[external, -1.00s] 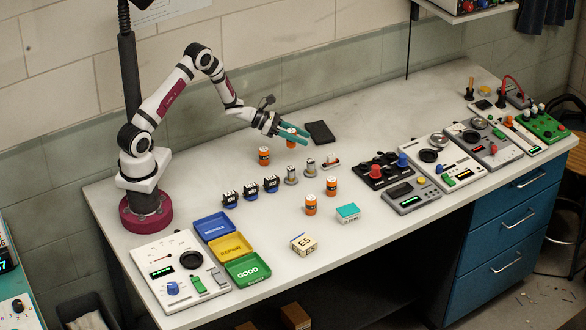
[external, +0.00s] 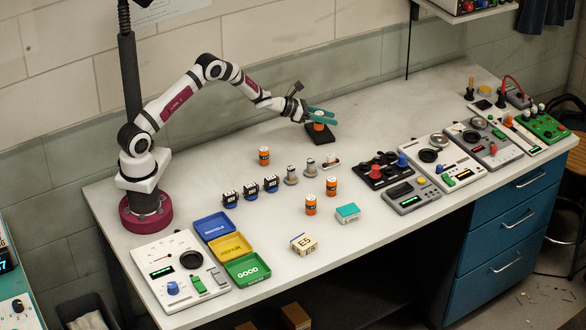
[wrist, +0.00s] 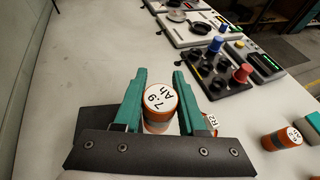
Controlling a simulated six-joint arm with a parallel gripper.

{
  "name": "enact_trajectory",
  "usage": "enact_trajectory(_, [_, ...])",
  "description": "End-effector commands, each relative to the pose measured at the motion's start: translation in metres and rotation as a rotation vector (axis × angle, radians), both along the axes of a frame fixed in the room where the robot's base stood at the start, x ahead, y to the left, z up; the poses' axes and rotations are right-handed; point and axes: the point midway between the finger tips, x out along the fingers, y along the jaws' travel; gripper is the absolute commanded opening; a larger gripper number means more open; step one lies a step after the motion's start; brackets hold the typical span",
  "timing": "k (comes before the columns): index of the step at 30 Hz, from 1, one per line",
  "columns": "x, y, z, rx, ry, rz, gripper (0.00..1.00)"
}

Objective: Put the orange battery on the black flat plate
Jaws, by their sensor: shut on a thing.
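My gripper (external: 322,117) has teal fingers and is shut on an orange battery (external: 319,126) with a white top. In the wrist view the battery (wrist: 160,100) stands between the fingers (wrist: 160,88), its top marked 7.9 Ah. The black flat plate (external: 327,138) lies on the bench towards the back, and the battery is upright over it. I cannot tell whether the battery's bottom touches the plate. Other orange batteries stand on the bench: one near the middle (external: 264,156) and two further forward (external: 311,205) (external: 331,187).
Several small dark-and-blue parts (external: 251,188), two grey parts (external: 291,176), a teal box (external: 348,213) and an E5 box (external: 303,244) stand forward. A black knob panel (external: 383,170) and instruments are to the right. The bench behind the panel is clear.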

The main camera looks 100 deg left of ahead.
Motion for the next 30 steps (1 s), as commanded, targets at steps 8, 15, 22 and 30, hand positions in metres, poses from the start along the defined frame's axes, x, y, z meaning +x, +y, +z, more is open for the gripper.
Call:
enact_trajectory(8, [-0.013,0.04,-0.036,-0.002,0.001,-0.001,0.0])
enact_trajectory(15, [-0.013,0.04,-0.066,0.0,0.0,-0.002,0.0])
enact_trajectory(22, [-0.013,0.04,-0.067,0.0,0.0,-0.002,0.0])
enact_trajectory(30, [-0.013,0.04,-0.068,0.0,0.001,-0.002,0.7])
